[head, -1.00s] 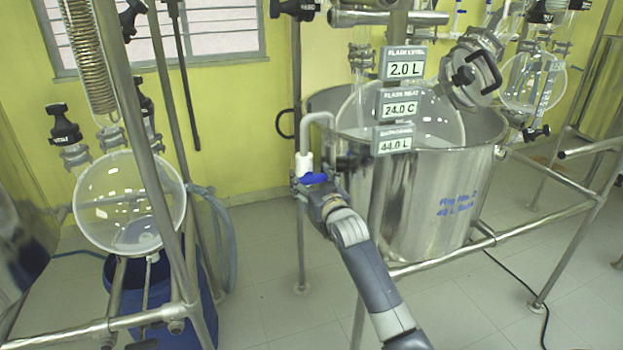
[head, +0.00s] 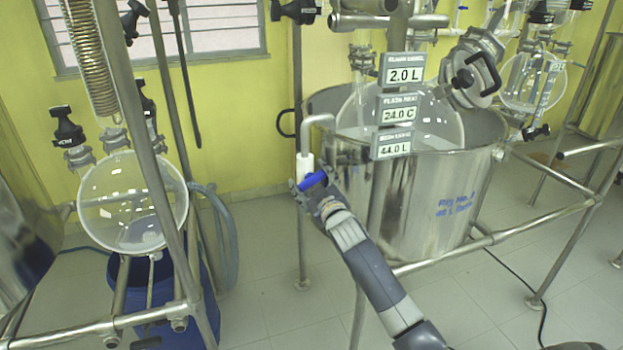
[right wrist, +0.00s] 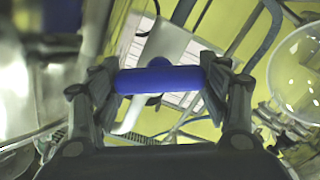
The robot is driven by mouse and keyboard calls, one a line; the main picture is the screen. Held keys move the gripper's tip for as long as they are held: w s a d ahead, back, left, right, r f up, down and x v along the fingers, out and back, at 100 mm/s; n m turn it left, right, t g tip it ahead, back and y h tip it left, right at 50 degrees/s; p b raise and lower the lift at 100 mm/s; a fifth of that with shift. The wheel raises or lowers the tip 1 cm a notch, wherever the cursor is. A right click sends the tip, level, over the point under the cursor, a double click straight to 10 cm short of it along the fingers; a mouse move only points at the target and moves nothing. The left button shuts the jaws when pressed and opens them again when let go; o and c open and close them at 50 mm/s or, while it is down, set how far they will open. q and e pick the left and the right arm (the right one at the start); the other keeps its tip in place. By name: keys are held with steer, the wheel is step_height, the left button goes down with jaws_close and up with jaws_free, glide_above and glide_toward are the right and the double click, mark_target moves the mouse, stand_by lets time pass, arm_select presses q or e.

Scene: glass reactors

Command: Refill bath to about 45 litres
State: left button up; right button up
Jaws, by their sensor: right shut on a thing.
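The bath (head: 420,205) is a wide steel vessel with blue writing on its side, right of centre in the head view. A glass flask (head: 435,120) sits inside it. A grey bent fill pipe (head: 318,119) with a white body (head: 304,165) stands at its left rim. The blue valve handle (head: 314,180) is tilted, its right end higher. My right gripper (head: 316,188) is shut on the blue handle, which lies across between the fingers in the right wrist view (right wrist: 158,79). Signs read 2.0 L, 24.0 C and, on the lowest display (head: 393,146), 44.0 L. My left gripper is not in view.
A steel frame post (head: 376,215) stands just right of my right gripper, before the bath. Another glass flask (head: 110,205) hangs over a blue drum (head: 207,305) at the left. Open tiled floor (head: 265,310) lies between.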

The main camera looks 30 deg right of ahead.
stand_by(0.4)
steer(key=o, duration=1.1)
steer(key=shift+c, duration=0.2)
steer(key=v, duration=1.2)
